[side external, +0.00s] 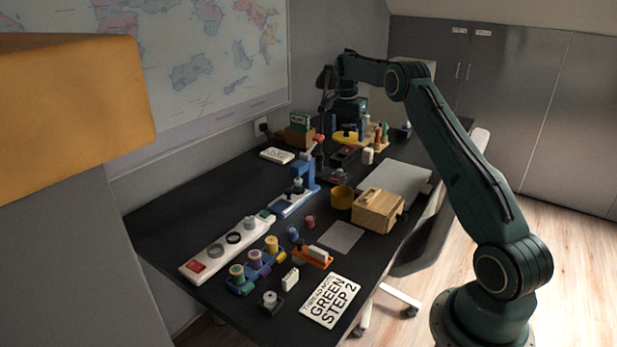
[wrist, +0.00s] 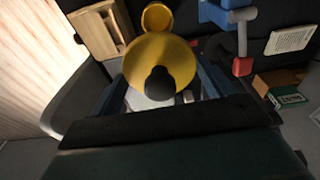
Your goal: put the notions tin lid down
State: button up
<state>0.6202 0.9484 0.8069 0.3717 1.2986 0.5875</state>
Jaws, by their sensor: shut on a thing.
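The notions tin lid (side external: 345,137) is a yellow disc at the far part of the desk. It also fills the middle of the wrist view (wrist: 150,58), with a black knob on top. My gripper (side external: 348,122) is directly above the lid and shut on it, apparently at the knob; the finger contact is partly hidden. In the wrist view my gripper (wrist: 160,92) shows at the knob. An open yellow tin (side external: 342,198) stands mid-desk, apart from the lid, and shows beyond it in the wrist view (wrist: 157,17).
A wooden box (side external: 378,210) stands beside the tin. A blue stand (side external: 309,175) with a red-tipped arm is left of it. A wooden rack (side external: 379,143) with small items is right of the lid. A grey laptop-like slab (side external: 398,182) lies on the right.

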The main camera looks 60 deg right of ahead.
jog(key=shift+a, duration=0.1)
dwell(0.3)
jog(key=shift+s+a+f, duration=0.15)
jog(key=shift+s+a, duration=0.05)
jog(key=shift+a, duration=0.45)
jog(key=s+a+f, duration=0.1)
jog(key=s+a, duration=0.3)
jog(key=a, duration=0.3)
jog(key=s+a+f, duration=0.2)
jog(key=s+a, duration=0.2)
jog(key=a, duration=0.3)
jog(key=shift+f, duration=0.3)
send_over(342, 235)
jog(key=f, duration=1.5)
jog(key=shift+a+f, duration=0.25)
jog(key=shift+f, duration=0.1)
jog(key=shift+f, duration=2.15)
jog(key=shift+f, duration=0.1)
